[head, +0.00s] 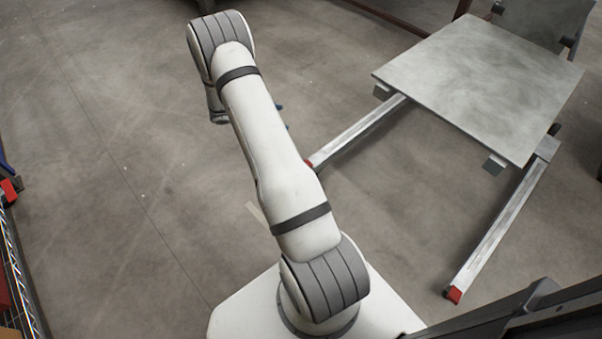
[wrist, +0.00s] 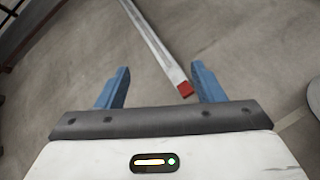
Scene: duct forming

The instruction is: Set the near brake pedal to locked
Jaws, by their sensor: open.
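A metal lift table has two long legs, each with a red piece at its floor end. One red piece (head: 453,294) is at the lower right in the head view, nearest to my base. The other red piece (head: 310,164) is partly hidden behind my arm. I cannot tell whether these are the brake pedals, or which position a pedal is in. In the wrist view one leg (wrist: 155,42) ends in a red tip (wrist: 186,89) just left of the right blue finger. My gripper (wrist: 160,68) is open and empty above the floor; my arm mostly hides it in the head view.
The grey table top (head: 480,85) stands over the legs at the upper right. A wire rack (head: 15,270) with red items is at the left edge. A dark rail (head: 530,310) crosses the lower right corner. The concrete floor at left is clear.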

